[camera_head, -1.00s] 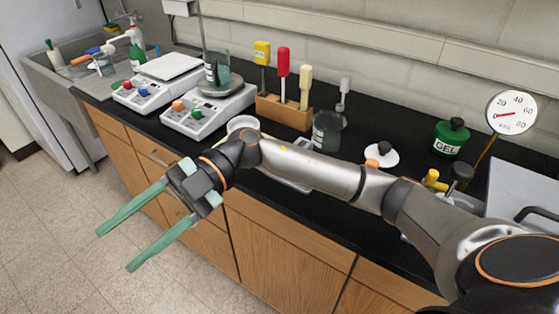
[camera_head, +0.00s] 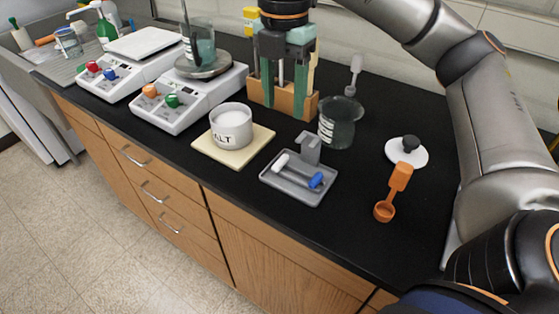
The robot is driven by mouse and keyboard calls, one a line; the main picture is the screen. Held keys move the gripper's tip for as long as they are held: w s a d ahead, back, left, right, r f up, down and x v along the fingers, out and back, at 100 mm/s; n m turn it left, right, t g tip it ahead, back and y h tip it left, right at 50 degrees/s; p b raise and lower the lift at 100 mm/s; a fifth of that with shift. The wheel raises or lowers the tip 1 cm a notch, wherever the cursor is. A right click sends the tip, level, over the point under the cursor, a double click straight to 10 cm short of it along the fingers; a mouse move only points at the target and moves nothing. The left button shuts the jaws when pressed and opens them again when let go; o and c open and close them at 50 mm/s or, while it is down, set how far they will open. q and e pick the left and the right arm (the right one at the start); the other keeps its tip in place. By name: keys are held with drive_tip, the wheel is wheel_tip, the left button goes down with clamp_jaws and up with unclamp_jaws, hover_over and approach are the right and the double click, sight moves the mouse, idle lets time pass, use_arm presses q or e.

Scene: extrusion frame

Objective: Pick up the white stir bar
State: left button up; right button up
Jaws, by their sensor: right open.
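The white stir bar (camera_head: 281,162) lies in the left part of a small grey tray (camera_head: 297,196) on the black bench. A blue stir bar (camera_head: 316,180) lies in the same tray, to its right. My right gripper (camera_head: 284,108) points down with its green fingers apart, above and behind the tray, in front of the wooden tool rack. Nothing shows between its fingers. It is apart from the white stir bar. My left gripper is not in view.
A white salt tub (camera_head: 231,127) on a pale board (camera_head: 254,146) stands left of the tray. A beaker (camera_head: 337,122) is behind it. An orange scoop (camera_head: 393,190) and a white lid (camera_head: 407,151) lie to the right. Two stirrer plates (camera_head: 190,100) stand at left.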

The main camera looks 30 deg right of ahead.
drive_tip(key=f, duration=0.1)
drive_tip(key=b, duration=0.2)
hover_over(280, 161)
drive_tip(key=f, duration=0.6)
drive_tip(key=shift+s+d, duration=0.1)
drive_tip(key=shift+d, duration=0.15)
drive_tip(key=shift+f, duration=0.85)
wheel_tip(280, 161, down, 4)
drive_tip(key=shift+a+f, duration=0.15)
drive_tip(key=shift+f, duration=0.1)
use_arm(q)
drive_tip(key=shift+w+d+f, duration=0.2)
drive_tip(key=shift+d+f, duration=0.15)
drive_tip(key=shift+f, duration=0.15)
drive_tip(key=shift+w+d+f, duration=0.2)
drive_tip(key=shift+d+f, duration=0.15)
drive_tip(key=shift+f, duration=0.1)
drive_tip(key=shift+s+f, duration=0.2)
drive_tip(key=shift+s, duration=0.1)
use_arm(e)
clamp_jaws()
